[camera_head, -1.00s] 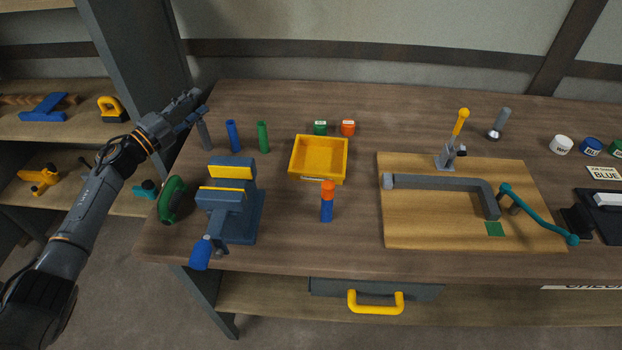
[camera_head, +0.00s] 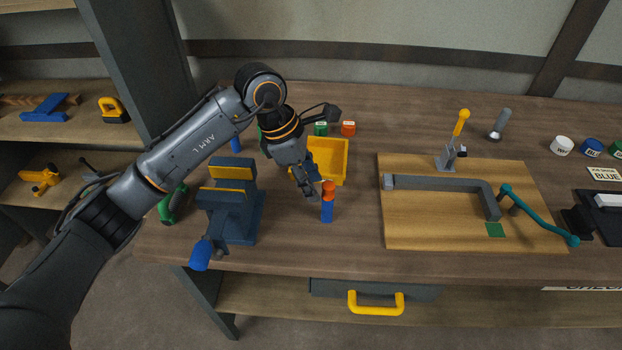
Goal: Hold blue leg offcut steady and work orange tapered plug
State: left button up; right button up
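The blue leg offcut (camera_head: 327,214) stands upright on the bench, in front of the yellow tray. The orange tapered plug (camera_head: 328,190) sits at its top end. My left gripper (camera_head: 312,196) points down just left of the plug and offcut, with its fingertips very close to them. I cannot tell whether it touches them or how far its fingers are apart. My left arm hides part of the tray and most of the upright tubes behind it. My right gripper is not in view.
A blue vise (camera_head: 236,215) stands close on the left. The yellow tray (camera_head: 340,163) is behind the offcut. Green (camera_head: 321,129) and orange (camera_head: 348,129) small blocks lie farther back. A wooden board (camera_head: 430,225) with a grey bent bar (camera_head: 440,183) lies to the right.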

aim_at(323, 206)
pick_arm(q)
jog(key=x, duration=0.8)
jog(key=shift+s+a, duration=0.1)
grip_shut()
jog(key=shift+n, duration=0.5)
jog(key=shift+s+f, duration=0.1)
jog(key=shift+f, duration=0.05)
dwell(1.0)
jog(key=shift+o, duration=0.7)
grip_release()
grip_shut()
dwell(0.5)
